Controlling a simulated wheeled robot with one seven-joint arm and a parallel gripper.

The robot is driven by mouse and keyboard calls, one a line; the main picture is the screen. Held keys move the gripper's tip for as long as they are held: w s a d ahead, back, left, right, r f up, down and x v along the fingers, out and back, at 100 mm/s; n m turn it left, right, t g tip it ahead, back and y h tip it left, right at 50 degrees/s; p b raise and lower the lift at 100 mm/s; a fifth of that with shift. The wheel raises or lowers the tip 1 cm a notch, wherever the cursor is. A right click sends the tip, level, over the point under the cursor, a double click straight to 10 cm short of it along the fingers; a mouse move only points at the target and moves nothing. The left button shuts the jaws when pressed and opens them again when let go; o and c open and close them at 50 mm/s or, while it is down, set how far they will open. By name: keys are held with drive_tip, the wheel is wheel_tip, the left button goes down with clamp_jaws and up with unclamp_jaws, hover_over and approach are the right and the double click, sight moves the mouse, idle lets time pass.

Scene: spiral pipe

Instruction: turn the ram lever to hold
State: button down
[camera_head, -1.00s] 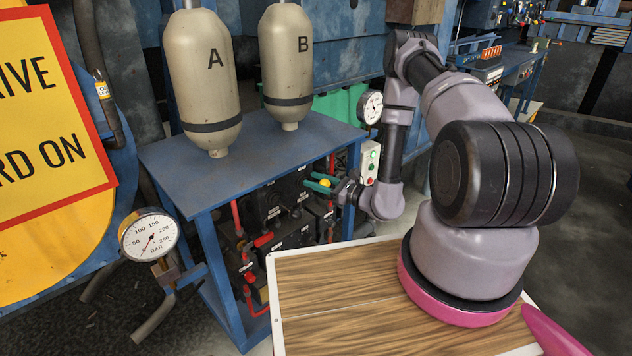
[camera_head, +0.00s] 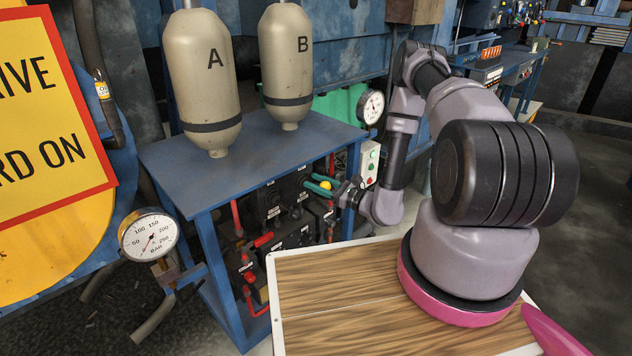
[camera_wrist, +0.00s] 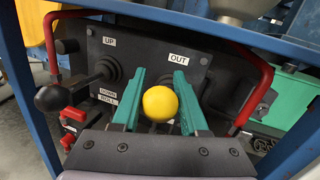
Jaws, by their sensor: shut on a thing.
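The lever with a yellow ball knob (camera_wrist: 160,104) stands on a dark valve panel (camera_wrist: 215,85) with an OUT label above it. My gripper (camera_wrist: 157,100) has its green fingers on either side of the knob and is shut on it. The knob (camera_head: 325,185) also shows between the fingers of my gripper (camera_head: 320,184) in the head view, under the blue table. The lever's shaft and any label below it are hidden behind the knob and my gripper.
A second lever with a black knob (camera_wrist: 50,98) stands to the left, by UP and DOWN labels. Red guard bars (camera_wrist: 254,95) flank the panel. The blue table (camera_head: 270,145) carries cylinders A (camera_head: 203,85) and B (camera_head: 287,70). A gauge (camera_head: 150,237) hangs at left.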

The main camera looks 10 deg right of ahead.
drive_tip(key=shift+s+d+f+n+t+y, duration=0.15)
drive_tip(key=shift+f+t+y, duration=0.1)
drive_tip(key=shift+f, duration=0.2)
drive_tip(key=shift+s+d+f+n+t+y, duration=0.15)
drive_tip(key=shift+f+t+y, duration=0.15)
drive_tip(key=shift+f, duration=0.2)
drive_tip(key=shift+s+f+t+y, duration=0.15)
drive_tip(key=shift+f+t+y, duration=0.1)
drive_tip(key=shift+f, duration=0.2)
drive_tip(key=shift+c, duration=2.2)
unclamp_jaws()
drive_tip(key=v, duration=1)
drive_tip(key=shift+s+d, duration=0.25)
drive_tip(key=shift+d, duration=0.1)
